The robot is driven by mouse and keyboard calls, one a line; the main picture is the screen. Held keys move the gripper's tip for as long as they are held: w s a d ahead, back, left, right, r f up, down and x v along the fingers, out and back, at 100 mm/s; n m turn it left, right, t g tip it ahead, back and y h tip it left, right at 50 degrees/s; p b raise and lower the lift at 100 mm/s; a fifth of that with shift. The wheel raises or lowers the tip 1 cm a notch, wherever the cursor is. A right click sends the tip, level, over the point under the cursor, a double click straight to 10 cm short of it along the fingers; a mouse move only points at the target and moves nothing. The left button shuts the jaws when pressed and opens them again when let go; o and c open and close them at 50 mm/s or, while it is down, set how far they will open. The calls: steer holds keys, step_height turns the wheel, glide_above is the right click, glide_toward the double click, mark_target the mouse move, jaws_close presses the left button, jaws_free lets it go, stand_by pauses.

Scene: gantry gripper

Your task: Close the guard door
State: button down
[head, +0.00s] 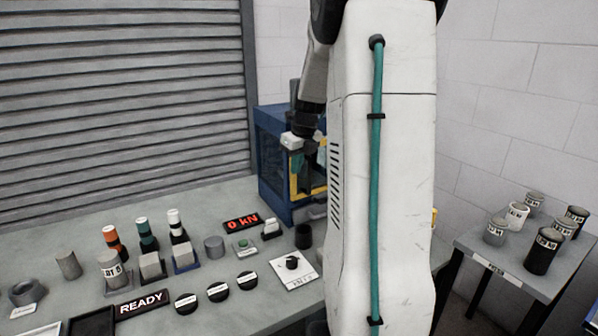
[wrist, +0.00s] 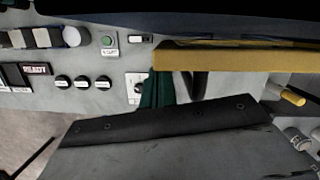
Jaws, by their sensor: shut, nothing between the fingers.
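The blue guarded machine (head: 270,150) stands at the back of the bench with a yellow frame (head: 294,188) on its front. My white column hides much of its right side, so I cannot tell the guard door's angle from the head view. A yellow bar (wrist: 230,58) crosses the upper right of the wrist view, and a yellow rod (wrist: 292,97) shows at the far right. My gripper (head: 301,172) is in front of the machine, shut and empty. Its teal fingers (wrist: 162,88) show just below the yellow bar's left end; contact is unclear.
The bench holds a red "0 kN" display (head: 241,222), a green button box (head: 243,247), a knob plate (head: 292,272), a READY sign (head: 141,303) and several bottles and blocks. A side table (head: 480,254) with several cups stands right. A yellow piece (head: 434,215) shows beside my column.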

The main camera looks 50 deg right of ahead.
steer(key=shift+w+d, duration=0.3)
steer(key=shift+w, duration=0.65)
steer(key=shift+w+r, duration=0.1)
steer(key=s+a+r, duration=0.2)
steer(key=s+r, duration=0.4)
steer(key=r, duration=0.3)
steer(key=shift+s+a+r, duration=0.2)
steer(key=shift+a+r, duration=0.05)
steer(key=shift+a, duration=0.05)
